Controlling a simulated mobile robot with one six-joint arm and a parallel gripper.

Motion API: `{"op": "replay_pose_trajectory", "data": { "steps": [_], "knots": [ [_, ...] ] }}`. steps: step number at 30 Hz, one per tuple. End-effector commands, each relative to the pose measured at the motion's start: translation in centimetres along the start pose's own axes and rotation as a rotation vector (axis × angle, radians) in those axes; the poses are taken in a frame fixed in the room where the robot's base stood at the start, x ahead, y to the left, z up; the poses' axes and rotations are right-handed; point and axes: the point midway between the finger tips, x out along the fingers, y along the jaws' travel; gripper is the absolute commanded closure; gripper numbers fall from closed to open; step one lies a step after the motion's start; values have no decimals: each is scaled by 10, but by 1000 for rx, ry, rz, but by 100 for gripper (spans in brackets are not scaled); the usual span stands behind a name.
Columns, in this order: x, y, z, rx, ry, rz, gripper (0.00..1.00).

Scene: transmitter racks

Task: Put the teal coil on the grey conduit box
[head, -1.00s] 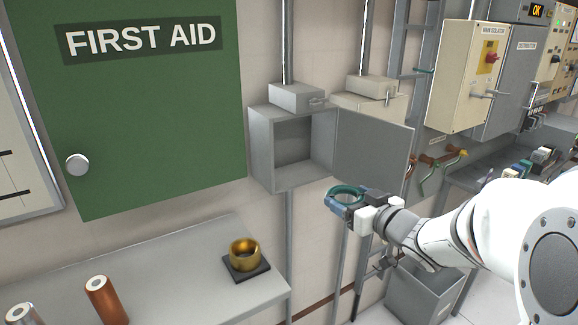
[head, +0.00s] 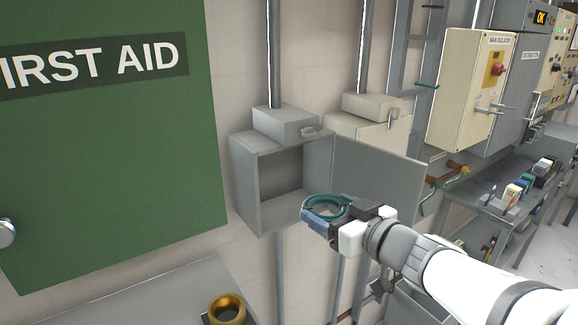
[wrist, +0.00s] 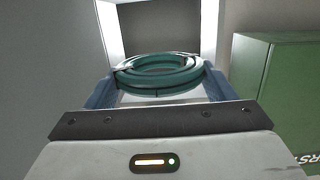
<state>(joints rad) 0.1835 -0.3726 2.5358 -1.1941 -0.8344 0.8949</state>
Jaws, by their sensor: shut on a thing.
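My gripper (head: 325,212) is shut on the teal coil (head: 338,201), a flat ring of several loops. The coil also shows between the blue fingers in the wrist view (wrist: 160,76). The grey conduit box (head: 247,190) is on the wall with its door (head: 378,170) swung open to the right. A smaller grey block (head: 285,124) sits on its top, with a conduit rising from it. In the head view the coil overlaps the box's lower right opening. It appears in front of the box; I cannot tell whether it touches. The box's inside looks empty.
The green first aid cabinet (head: 110,170) is left of the box. A shelf (head: 165,300) below holds a brass ring (head: 227,308). A cream box (head: 350,128) stands behind the open door, and a cream isolator cabinet (head: 465,95) is farther right.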

Motion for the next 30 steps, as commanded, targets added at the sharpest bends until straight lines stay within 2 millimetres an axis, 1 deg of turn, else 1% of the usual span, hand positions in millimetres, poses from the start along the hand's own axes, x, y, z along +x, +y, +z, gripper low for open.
{"op": "replay_pose_trajectory", "data": {
  "steps": [1, 9, 12, 16, 17, 18, 20, 25, 30],
  "knots": [
    [13, -2, -1, 1, -3, -8, 52],
    [84, -2, -11, 1, -2, -7, 52],
    [109, -2, -14, 1, -2, -6, 52],
    [137, -2, -19, -1, -2, -5, 52],
    [142, -2, -21, 0, -1, -5, 52],
    [146, -2, -18, 1, -3, -4, 52],
    [145, -2, -7, 2, -4, -2, 52],
    [146, -2, 4, 1, -2, -2, 52],
    [150, -2, 33, 2, -5, -3, 52]
  ]
}}
